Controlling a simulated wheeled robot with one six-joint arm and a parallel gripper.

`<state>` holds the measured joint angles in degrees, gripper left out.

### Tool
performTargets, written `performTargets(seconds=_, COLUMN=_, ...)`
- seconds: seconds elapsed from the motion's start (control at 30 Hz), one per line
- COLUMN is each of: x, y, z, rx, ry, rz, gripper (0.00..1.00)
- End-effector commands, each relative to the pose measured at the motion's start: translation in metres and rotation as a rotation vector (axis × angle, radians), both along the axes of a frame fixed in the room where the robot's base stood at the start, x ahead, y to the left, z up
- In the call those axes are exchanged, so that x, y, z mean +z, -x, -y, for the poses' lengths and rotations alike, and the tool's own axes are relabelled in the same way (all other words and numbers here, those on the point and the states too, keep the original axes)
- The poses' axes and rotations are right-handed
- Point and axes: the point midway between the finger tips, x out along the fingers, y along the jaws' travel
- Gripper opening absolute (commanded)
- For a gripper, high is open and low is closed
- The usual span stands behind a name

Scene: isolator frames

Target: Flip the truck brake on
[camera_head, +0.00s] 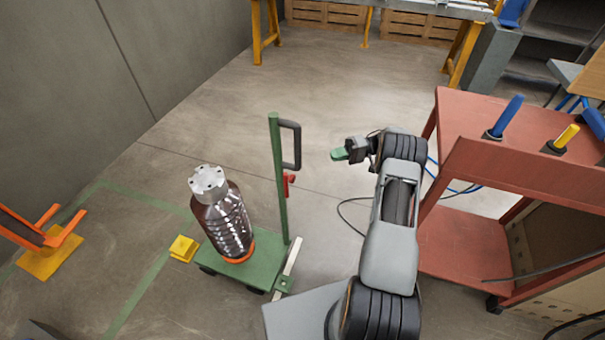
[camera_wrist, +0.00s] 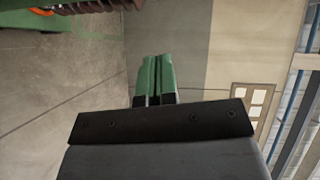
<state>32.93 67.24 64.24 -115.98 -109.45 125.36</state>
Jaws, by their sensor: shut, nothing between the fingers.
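The green truck (camera_head: 262,262) stands on the floor left of my arm. A large brown ribbed bottle with a metal cap (camera_head: 226,222) stands upright on its platform. A green post with a dark handle (camera_head: 291,146) rises at its right side. A small red lever (camera_head: 289,181), which looks like the brake, sits on the post below the handle. My gripper (camera_head: 339,154) has green fingers, is shut and empty, and is to the right of the post, apart from it. In the wrist view the closed fingers (camera_wrist: 156,75) show; the lever is not visible there.
A red cart (camera_head: 470,240) with blue and yellow handled tools stands close to my arm's right. A yellow block (camera_head: 184,248) lies by the truck's left edge. An orange-handled stand (camera_head: 48,255) is at far left. The floor behind the truck is clear.

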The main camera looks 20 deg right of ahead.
Motion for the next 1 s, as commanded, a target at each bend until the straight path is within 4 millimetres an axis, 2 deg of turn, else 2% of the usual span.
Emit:
performTargets(seconds=0.23, x=0.0, y=0.0, z=-0.001, rx=-0.001, ry=0.001, rz=0.002, gripper=0.0)
performTargets(seconds=0.37, x=0.0, y=-0.001, z=-0.009, rx=0.0, ry=0.0, rz=0.002, gripper=0.0)
performTargets(seconds=0.47, x=-0.001, y=-0.001, z=-0.022, rx=0.001, ry=0.0, rz=0.002, gripper=0.0)
performTargets(seconds=0.9, x=-0.01, y=-0.003, z=-0.103, rx=0.0, ry=0.001, rz=0.003, gripper=0.0)
performTargets(seconds=1.0, x=-0.012, y=0.007, z=-0.111, rx=-0.002, ry=0.0, rz=0.001, gripper=0.0)
